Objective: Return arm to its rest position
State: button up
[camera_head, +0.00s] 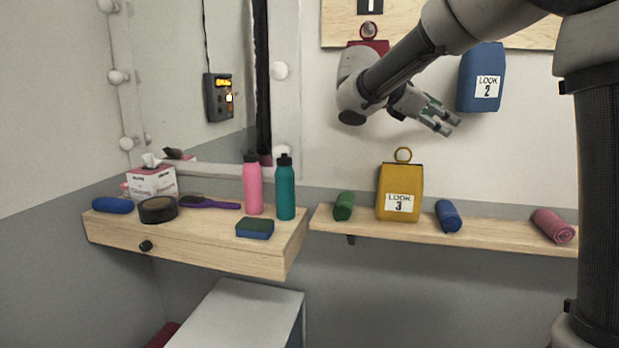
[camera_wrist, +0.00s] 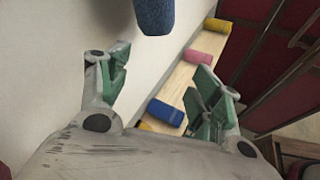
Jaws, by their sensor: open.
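My gripper (camera_head: 440,117) is open and empty in the head view, held in the air in front of the wall above the shelf. Its two fingers, with green pads, stand wide apart in the wrist view (camera_wrist: 160,88). My arm reaches in from the upper right. The blue "LOOK 2" bag (camera_head: 481,78) hangs on the wall just to the right of my gripper. The yellow "LOOK 3" bag (camera_head: 399,192) stands upright on the shelf below my gripper. A red bag (camera_head: 369,46) hangs on the wall, mostly hidden behind my arm.
The wall shelf (camera_head: 500,228) holds a green roll (camera_head: 344,205), a blue roll (camera_head: 448,215) and a pink towel (camera_head: 553,225). The vanity (camera_head: 205,245) holds pink (camera_head: 251,187) and teal (camera_head: 285,190) bottles, a brush and a tissue box. A white bench (camera_head: 240,315) stands below.

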jog(key=s+d+f+m+g+y, duration=0.25)
jog(key=s+f+m+y, duration=0.35)
jog(key=s+f, duration=0.45)
jog(key=s+f+m+t+y, duration=0.1)
jog(key=s+f+m+y, duration=0.1)
jog(key=s, duration=0.4)
jog(key=s+f+m+t+y, duration=0.1)
jog(key=s+m+y, duration=0.1)
jog(key=s+m, duration=0.3)
jog(key=s+d+f+m+t+y, duration=0.1)
jog(key=s+m, duration=0.3)
jog(key=s, duration=0.4)
jog(key=shift+s+f+y, duration=0.35)
jog(key=shift+f+y, duration=0.5)
jog(key=shift+y, duration=0.05)
jog(key=shift+d, duration=0.1)
jog(key=shift+s+r, duration=0.2)
jog(key=shift+s, duration=0.05)
